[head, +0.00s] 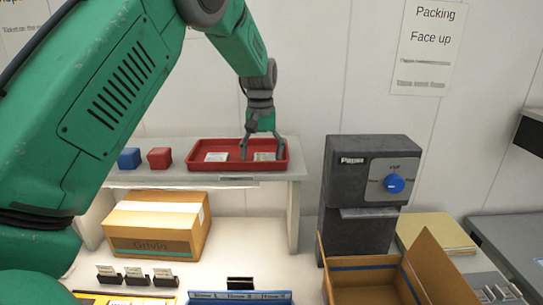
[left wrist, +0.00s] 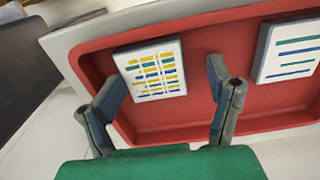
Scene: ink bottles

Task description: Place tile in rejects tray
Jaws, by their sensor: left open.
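The red tray (head: 200,163) sits on the shelf at the back, and it also fills much of the left wrist view (left wrist: 200,120). Two white tiles lie flat in it. One tile with yellow, blue and green bars (left wrist: 152,70) is just beyond my left gripper's fingers in the left wrist view. The other tile (left wrist: 292,48) lies to its right with blue and green lines. In the head view the tiles are at left (head: 216,157) and right (head: 265,156). My left gripper (head: 264,153) is open over the right part of the tray, its fingers apart and empty.
A blue cube (head: 129,158) and a red cube (head: 159,158) stand left of the tray on the shelf (head: 240,178). A closed carton (head: 155,225) sits below. A dark dispenser (head: 365,190) with a blue knob stands right, behind an open box (head: 370,280).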

